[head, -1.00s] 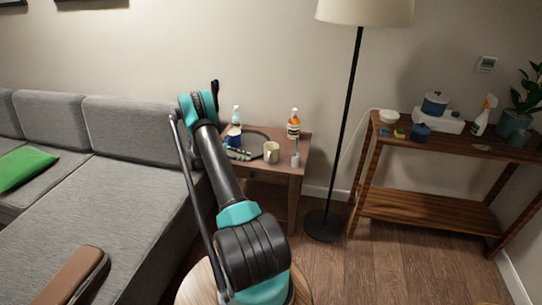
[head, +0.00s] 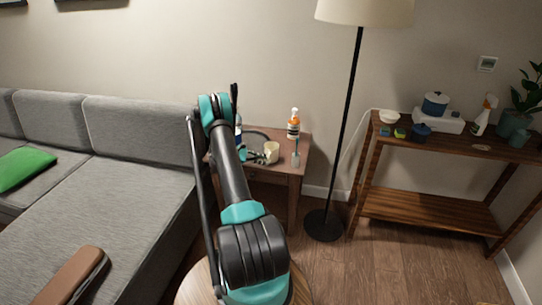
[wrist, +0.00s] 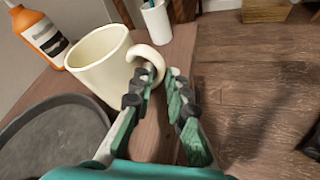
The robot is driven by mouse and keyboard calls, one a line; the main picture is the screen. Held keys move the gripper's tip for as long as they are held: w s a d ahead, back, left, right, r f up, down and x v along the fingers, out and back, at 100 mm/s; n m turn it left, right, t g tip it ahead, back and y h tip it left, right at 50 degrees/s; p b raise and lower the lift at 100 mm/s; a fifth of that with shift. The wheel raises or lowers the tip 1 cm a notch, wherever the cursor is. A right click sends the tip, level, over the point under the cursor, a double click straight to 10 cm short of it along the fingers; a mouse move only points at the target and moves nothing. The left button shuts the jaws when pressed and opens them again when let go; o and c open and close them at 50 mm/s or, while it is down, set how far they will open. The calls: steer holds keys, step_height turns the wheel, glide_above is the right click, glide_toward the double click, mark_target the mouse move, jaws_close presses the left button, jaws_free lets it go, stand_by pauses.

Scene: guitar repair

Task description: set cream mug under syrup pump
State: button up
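The cream mug (head: 271,151) stands upright on the small wooden side table (head: 301,168), and it fills the upper left of the wrist view (wrist: 97,68). Its handle points toward my gripper (wrist: 163,80). My gripper is open, with a narrow gap between its fingertips. The left fingertip overlaps the handle in the picture; whether they touch I cannot tell. An orange bottle with a pale label and white top (head: 293,125) stands behind the mug, also at the wrist view's upper left (wrist: 42,36). Another bottle (head: 239,130) is mostly hidden behind my arm.
A dark round tray (wrist: 45,140) lies beside the mug. A white cup holding a brush-like item (head: 296,159) stands near the table's right edge. The grey sofa (head: 110,200) is left, and a lamp pole (head: 344,130) and wooden shelf (head: 440,205) are right.

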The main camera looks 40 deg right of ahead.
jaws_close()
steer(key=shift+r, duration=0.25)
stand_by(0.4)
